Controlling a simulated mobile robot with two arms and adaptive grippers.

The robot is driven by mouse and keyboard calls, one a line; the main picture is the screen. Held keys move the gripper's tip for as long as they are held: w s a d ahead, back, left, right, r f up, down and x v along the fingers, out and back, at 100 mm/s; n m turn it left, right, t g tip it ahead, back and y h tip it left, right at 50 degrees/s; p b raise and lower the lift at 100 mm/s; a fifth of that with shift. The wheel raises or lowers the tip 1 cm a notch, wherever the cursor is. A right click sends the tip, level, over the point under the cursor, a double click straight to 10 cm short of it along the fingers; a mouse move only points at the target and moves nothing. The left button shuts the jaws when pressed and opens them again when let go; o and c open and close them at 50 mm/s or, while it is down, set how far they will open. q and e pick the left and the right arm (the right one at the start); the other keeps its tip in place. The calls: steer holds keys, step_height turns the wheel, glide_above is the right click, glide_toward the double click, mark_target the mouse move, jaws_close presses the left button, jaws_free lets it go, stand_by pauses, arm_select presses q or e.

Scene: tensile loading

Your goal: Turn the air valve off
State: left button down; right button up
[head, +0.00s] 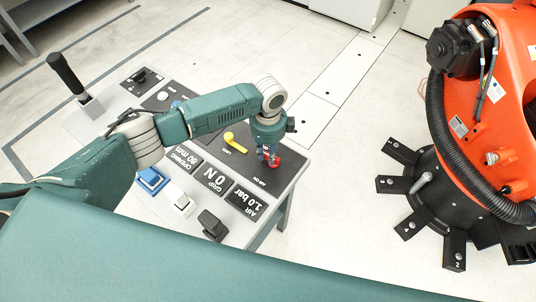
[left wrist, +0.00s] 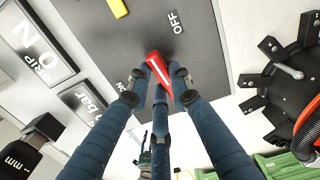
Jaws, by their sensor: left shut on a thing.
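The air valve's red handle (head: 275,160) is on the dark panel at the right end of the control console. In the left wrist view the red handle (left wrist: 160,70) lies between the fingertips of my left gripper (left wrist: 158,84), which is shut on it. A white OFF label (left wrist: 175,22) is above and to the right of the handle. A partly hidden ON label (left wrist: 122,87) is at its lower left. In the head view my left gripper (head: 268,153) reaches down over the handle and hides part of it. My right gripper is not in view.
The console (head: 240,232) also carries a yellow lever (head: 235,141), a black joystick (head: 66,74), a blue button (head: 151,180) and displays, one reading AIR 1.0 bar (head: 248,203). An orange machine (head: 478,120) with a black numbered wheel stands at the right, across clear floor.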

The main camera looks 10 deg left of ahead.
mark_target(268, 155)
arm_select(q)
steer(key=shift+w+r+m, duration=0.1)
steer(key=shift+w+m, duration=0.05)
steer(key=shift+m, duration=0.35)
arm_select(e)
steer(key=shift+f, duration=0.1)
arm_select(q)
steer(key=c, duration=1.5)
jaws_free()
steer(key=shift+c, duration=0.2)
step_height(268, 155, up, 12)
